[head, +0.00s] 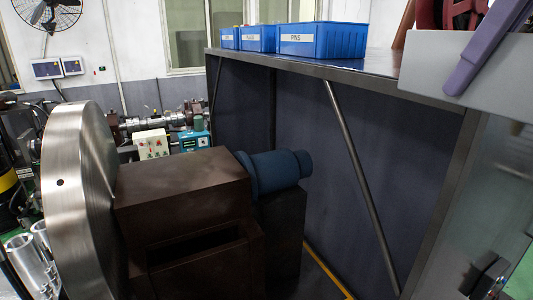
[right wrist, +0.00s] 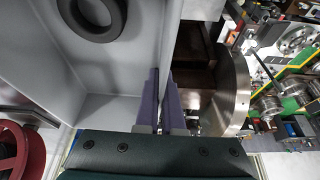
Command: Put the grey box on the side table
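The grey box (head: 500,75) is at the upper right of the head view, cut off by the frame edge. In the right wrist view the open inside of the grey box (right wrist: 105,60) fills the upper left. One purple finger also lies across the box's outer face in the head view (head: 488,48). My left gripper is not in view.
A dark-topped table (head: 375,62) carries several blue bins, including one labelled PINS (head: 322,40). A brown machine (head: 190,205) with a large steel disc (head: 75,200) and a blue motor (head: 275,170) stands in front. The table top beside the bins has some bare room.

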